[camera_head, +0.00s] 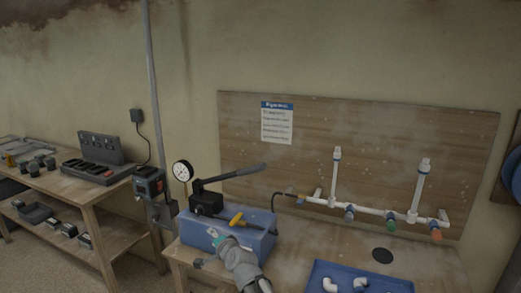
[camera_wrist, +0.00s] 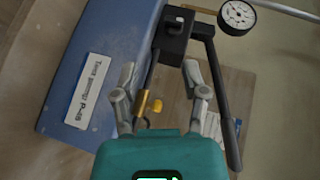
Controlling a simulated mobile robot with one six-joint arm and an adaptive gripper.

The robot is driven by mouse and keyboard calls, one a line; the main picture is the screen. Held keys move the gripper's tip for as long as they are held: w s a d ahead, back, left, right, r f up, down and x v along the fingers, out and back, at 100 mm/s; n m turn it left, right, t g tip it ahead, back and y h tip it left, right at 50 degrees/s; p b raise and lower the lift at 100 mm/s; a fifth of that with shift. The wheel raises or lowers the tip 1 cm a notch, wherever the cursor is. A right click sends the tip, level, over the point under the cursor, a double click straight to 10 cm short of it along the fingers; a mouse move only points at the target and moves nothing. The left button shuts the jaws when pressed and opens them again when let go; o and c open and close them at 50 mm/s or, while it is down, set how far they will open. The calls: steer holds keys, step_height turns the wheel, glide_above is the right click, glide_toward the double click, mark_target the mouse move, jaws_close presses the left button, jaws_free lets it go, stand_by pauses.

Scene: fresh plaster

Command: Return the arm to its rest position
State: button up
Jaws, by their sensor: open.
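My gripper (camera_head: 208,254) is at the front of the blue test pump (camera_head: 255,240) in the head view, with my grey arm reaching in from the bottom edge. In the wrist view my gripper (camera_wrist: 160,68) has its two fingers spread apart with nothing held between them. The pump's black lever (camera_wrist: 222,105), a yellow valve part (camera_wrist: 157,106) and the labelled blue body (camera_wrist: 75,75) lie beyond the fingers. The lever (camera_head: 228,176) slants up to the right in the head view. I cannot tell how far the fingers are from the pump.
A pressure gauge (camera_head: 182,171) stands above the pump. White pipework (camera_head: 375,210) with valves is in front of the wooden board (camera_head: 230,130). A blue tray (camera_head: 395,283) with white fittings lies on the bench at right. A shelf bench (camera_head: 75,187) with tools stands at left.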

steer(key=s+d+f+n+g+h+p, duration=0.1)
steer(key=s+d+f+n+g+h, duration=0.2)
steer(key=s+d, duration=0.3)
steer(key=s+d+f+n+g+h+p, duration=0.2)
steer(key=s+d+g, duration=0.3)
steer(key=d, duration=1)
steer(key=s+d+f+n+g+h+p, duration=0.1)
steer(key=s+d+f+n+g+h, duration=0.2)
steer(key=s+d, duration=0.4)
steer(key=d+f+n+g, duration=0.1)
steer(key=d, duration=0.3)
steer(key=shift+s+d+h, duration=0.25)
steer(key=shift+d+h, duration=0.05)
steer(key=shift+h, duration=0.1)
